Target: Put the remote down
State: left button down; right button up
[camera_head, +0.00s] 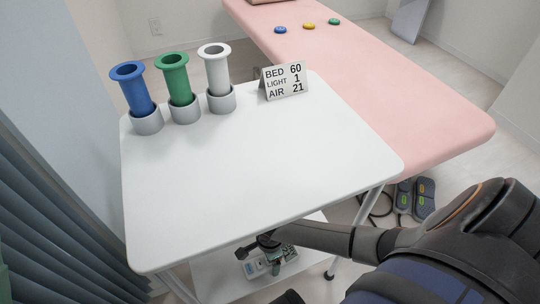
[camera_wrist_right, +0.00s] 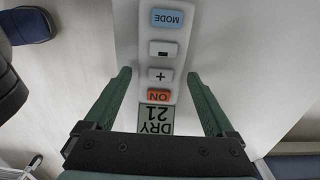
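The remote is a pale handset with a blue MODE button, minus and plus buttons, an orange ON button and a display reading DRY 21. In the right wrist view the remote (camera_wrist_right: 161,62) lies between the fingers of my right gripper (camera_wrist_right: 160,75). The fingers are apart, with a visible gap at the left side; contact at the right side is unclear. In the head view my right gripper (camera_head: 267,242) reaches down to the cart's lower shelf (camera_head: 215,275), over the remote (camera_head: 254,267), which it partly covers.
The white cart top (camera_head: 250,165) is mostly bare. Blue (camera_head: 134,90), green (camera_head: 178,80) and white (camera_head: 216,72) tubes stand in grey cups at its back. A sign (camera_head: 284,82) reads BED 60, LIGHT 1, AIR 21. A pink bed (camera_head: 400,105) stands behind.

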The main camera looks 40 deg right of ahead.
jog(key=shift+o, duration=0.5)
jog(key=shift+r, duration=0.1)
jog(key=shift+r, duration=0.35)
notch_tip(320, 180, up, 6)
jog(key=p, duration=0.4)
jog(key=shift+r, duration=0.2)
jog(key=shift+r+p, duration=0.3)
jog(key=shift+p, duration=0.1)
pick_arm(q)
jog(key=shift+m, duration=0.4)
jog(key=r, duration=0.5)
jog(key=shift+a, duration=0.25)
jog(key=shift+s+f, duration=0.1)
jog(key=shift+f, duration=0.05)
